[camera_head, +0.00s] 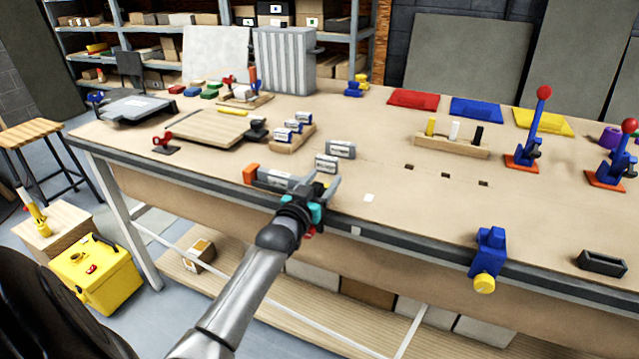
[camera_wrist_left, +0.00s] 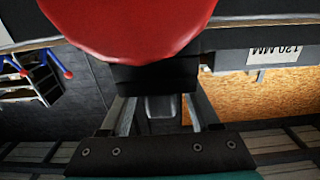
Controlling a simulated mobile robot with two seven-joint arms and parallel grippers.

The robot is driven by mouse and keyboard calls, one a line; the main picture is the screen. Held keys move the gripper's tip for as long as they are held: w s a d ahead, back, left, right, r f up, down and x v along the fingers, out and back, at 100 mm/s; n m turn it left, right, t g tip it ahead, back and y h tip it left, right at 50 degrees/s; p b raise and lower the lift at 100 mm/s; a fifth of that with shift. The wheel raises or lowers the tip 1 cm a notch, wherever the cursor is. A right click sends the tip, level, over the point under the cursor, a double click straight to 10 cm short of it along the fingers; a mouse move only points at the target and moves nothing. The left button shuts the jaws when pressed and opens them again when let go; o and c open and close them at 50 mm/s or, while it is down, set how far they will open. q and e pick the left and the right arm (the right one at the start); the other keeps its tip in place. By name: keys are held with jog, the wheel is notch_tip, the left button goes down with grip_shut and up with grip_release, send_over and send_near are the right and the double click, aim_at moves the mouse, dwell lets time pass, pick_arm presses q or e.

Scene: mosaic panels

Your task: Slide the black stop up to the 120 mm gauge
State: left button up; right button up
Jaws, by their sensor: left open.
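The black stop (camera_wrist_left: 155,74) shows in the left wrist view as a dark block under a large red round knob (camera_wrist_left: 130,22). My left gripper (camera_wrist_left: 158,100) is open, with its fingers pointing at the block, one toward each end; I cannot tell if they touch it. The grey gauge marked 120 MM (camera_wrist_left: 272,54) lies just right of the block, its label upside down; contact is unclear. In the head view my left gripper (camera_head: 317,190) is at the bench's front edge, at the right end of the long gauge (camera_head: 275,178). It hides the stop there. My right gripper is out of view.
An orange block (camera_head: 251,173) sits at the gauge's left end. Two loose gauges (camera_head: 341,149) (camera_head: 326,163) lie just behind my gripper, and a rack of gauges (camera_head: 292,133) stands farther back. A blue clamp with a yellow knob (camera_head: 488,259) is on the front edge, right.

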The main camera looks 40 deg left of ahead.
pick_arm(q)
jog(key=p+v, duration=0.2)
jog(key=v, duration=1.3)
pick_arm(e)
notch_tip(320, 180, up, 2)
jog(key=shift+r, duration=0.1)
pick_arm(q)
jog(key=shift+d+r, duration=0.1)
jog(key=shift+d, duration=0.05)
